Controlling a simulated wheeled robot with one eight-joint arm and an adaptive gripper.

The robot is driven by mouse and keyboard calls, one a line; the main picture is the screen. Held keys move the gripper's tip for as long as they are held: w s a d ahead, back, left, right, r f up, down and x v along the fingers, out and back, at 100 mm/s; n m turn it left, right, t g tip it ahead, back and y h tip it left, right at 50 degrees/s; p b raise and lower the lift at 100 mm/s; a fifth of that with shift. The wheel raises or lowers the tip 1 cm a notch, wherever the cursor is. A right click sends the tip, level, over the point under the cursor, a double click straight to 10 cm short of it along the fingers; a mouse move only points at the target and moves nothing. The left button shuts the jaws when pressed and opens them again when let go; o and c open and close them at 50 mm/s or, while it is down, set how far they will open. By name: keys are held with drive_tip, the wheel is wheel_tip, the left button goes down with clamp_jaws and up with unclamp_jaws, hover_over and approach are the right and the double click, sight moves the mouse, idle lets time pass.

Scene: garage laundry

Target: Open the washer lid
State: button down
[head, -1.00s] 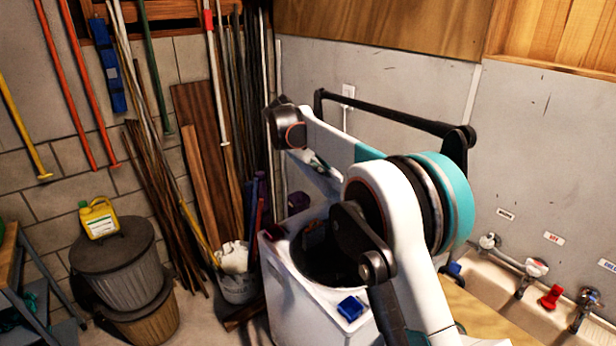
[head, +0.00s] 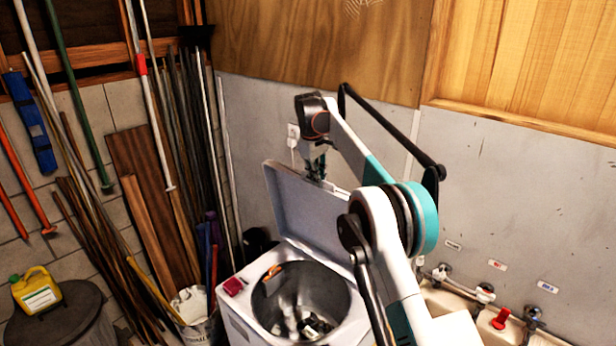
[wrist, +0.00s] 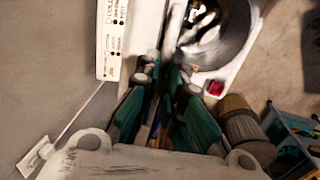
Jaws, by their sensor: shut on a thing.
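The white washer (head: 240,316) stands against the grey wall with its lid (head: 310,208) raised steeply upright at the back. Its round metal drum (head: 301,292) is open to view, with dark and pale items at the bottom that I cannot make out. My gripper (head: 318,172) is at the lid's top edge and is shut on it. In the wrist view the teal fingers of my gripper (wrist: 165,78) are close together, with the drum (wrist: 218,32) beyond them. The exact contact is partly hidden and blurred.
A red item (head: 233,286) lies on the washer's front left corner. The sink (head: 480,312) with taps is on the right. Poles and boards lean at the left, near a yellow jug (head: 38,291) on a bin (head: 75,318).

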drive_tip(key=shift+w+d, duration=0.15)
drive_tip(key=shift+w, duration=0.05)
drive_tip(key=c, duration=1.7)
unclamp_jaws()
